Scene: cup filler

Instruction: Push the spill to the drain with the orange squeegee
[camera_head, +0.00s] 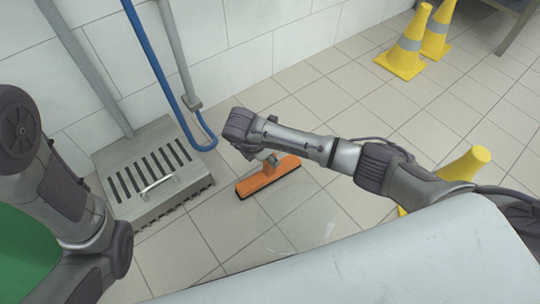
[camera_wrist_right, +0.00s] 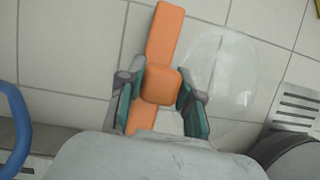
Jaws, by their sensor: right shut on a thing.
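The orange squeegee (camera_head: 268,176) is low at the tiled floor; its orange head also fills the middle of the right wrist view (camera_wrist_right: 165,35). My right gripper (camera_head: 268,158) is shut on its orange block, with a green-padded finger on each side in the right wrist view (camera_wrist_right: 161,86). The spill is a clear, faint puddle (camera_head: 280,240), on the near side of the squeegee; it also shows right of the head in the right wrist view (camera_wrist_right: 220,75). The drain (camera_head: 128,207) is a slotted metal box left of the squeegee. My left gripper is out of view.
A blue hose (camera_head: 158,62) and grey pipes run down the white wall beside the drain. Yellow cones (camera_head: 405,58) stand at the back right; another (camera_head: 470,163) is partly behind my right arm. Tiled floor between squeegee and drain is clear.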

